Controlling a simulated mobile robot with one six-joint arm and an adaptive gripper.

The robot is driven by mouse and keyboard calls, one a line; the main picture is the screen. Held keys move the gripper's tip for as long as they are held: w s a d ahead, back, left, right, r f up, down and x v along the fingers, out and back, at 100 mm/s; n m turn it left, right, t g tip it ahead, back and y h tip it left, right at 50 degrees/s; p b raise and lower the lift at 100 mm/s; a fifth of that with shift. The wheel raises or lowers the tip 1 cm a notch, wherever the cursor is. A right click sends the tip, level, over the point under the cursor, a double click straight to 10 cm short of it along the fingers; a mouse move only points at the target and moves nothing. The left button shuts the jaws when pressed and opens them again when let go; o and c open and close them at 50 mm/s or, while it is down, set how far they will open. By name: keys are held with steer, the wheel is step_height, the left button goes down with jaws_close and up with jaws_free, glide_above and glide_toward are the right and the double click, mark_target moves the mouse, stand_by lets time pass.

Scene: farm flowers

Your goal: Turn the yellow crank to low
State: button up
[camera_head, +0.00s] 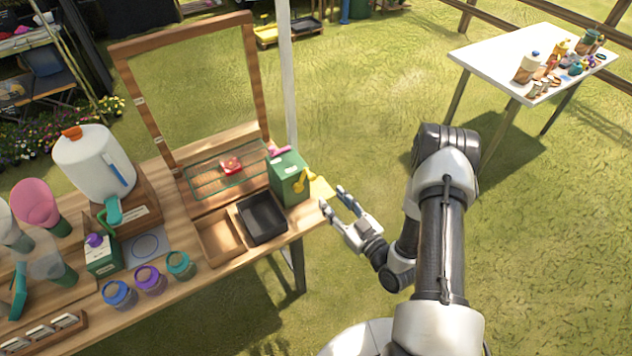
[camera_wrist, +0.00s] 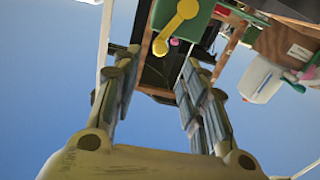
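The yellow crank (camera_head: 300,181) is on the right face of a green box (camera_head: 287,172) at the right end of the wooden table. In the wrist view the crank (camera_wrist: 180,25) shows as a yellow arm with a round knob at each end, against the green box (camera_wrist: 192,12). My gripper (camera_head: 333,199) is to the right of the crank, just off the table's end, apart from it. In the wrist view my gripper (camera_wrist: 160,62) has its fingers spread, with the crank beyond and between the tips. Nothing is held. Any setting marks are too small to read.
A black tray (camera_head: 262,218) and a wooden tray (camera_head: 220,236) sit in front of the green box. A wire rack with a red item (camera_head: 231,165) lies to its left. A white post (camera_head: 287,70) stands behind. Open grass lies right of the table.

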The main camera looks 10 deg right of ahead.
mark_target(314, 179)
steer(key=x, duration=0.9)
steer(key=shift+b, duration=0.3)
steer(key=shift+c, duration=0.4)
jaws_close()
steer(key=shift+w, duration=0.1)
